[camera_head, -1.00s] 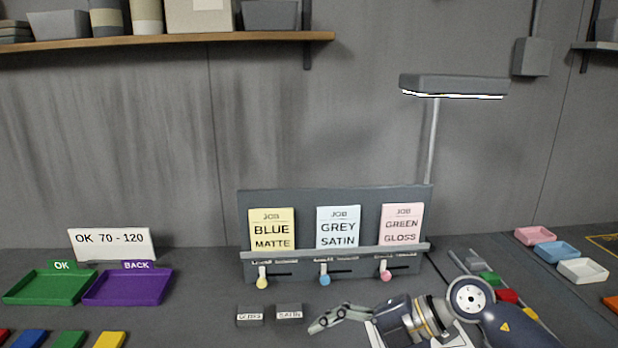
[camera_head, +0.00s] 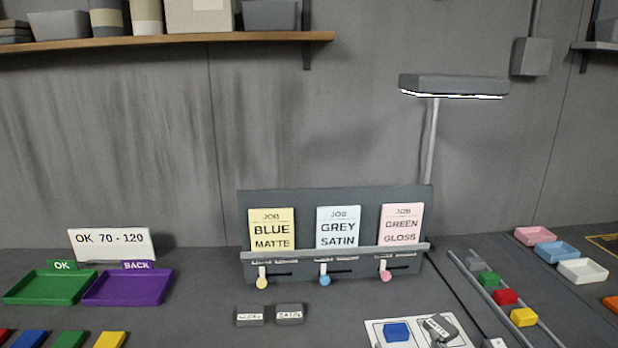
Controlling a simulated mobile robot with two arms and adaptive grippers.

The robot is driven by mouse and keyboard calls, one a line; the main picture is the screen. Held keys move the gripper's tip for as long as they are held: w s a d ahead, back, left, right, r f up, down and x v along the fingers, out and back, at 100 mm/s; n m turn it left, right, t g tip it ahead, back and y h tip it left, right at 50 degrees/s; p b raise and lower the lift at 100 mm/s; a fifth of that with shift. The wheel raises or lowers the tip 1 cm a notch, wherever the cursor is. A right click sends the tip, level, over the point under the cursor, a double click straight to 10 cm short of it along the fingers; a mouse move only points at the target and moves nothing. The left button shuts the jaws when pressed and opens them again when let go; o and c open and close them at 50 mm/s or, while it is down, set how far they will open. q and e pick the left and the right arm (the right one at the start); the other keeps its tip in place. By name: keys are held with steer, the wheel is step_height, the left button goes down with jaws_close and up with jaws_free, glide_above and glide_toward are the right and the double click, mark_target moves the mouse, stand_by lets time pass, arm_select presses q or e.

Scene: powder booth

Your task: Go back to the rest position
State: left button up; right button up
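Neither of my grippers shows in the head view. A job board (camera_head: 335,198) stands upright at the middle of the bench and holds a yellow Blue Matte card (camera_head: 271,229), a pale blue Grey Satin card (camera_head: 338,228) and a pink Green Gloss card (camera_head: 402,225). Below the cards are a yellow knob (camera_head: 262,283), a blue knob (camera_head: 324,280) and a pink knob (camera_head: 386,276). A white sheet (camera_head: 410,325) at the lower right bears a blue block (camera_head: 397,332) and a dark grey labelled piece (camera_head: 441,328), which is tilted.
Two dark labelled blocks, one marked Satin (camera_head: 289,314), lie before the board. Rails (camera_head: 497,296) at right hold green, red and yellow blocks. A green OK tray (camera_head: 45,288) and purple Back tray (camera_head: 128,288) sit at left. A lamp (camera_head: 453,86) overhangs the right side.

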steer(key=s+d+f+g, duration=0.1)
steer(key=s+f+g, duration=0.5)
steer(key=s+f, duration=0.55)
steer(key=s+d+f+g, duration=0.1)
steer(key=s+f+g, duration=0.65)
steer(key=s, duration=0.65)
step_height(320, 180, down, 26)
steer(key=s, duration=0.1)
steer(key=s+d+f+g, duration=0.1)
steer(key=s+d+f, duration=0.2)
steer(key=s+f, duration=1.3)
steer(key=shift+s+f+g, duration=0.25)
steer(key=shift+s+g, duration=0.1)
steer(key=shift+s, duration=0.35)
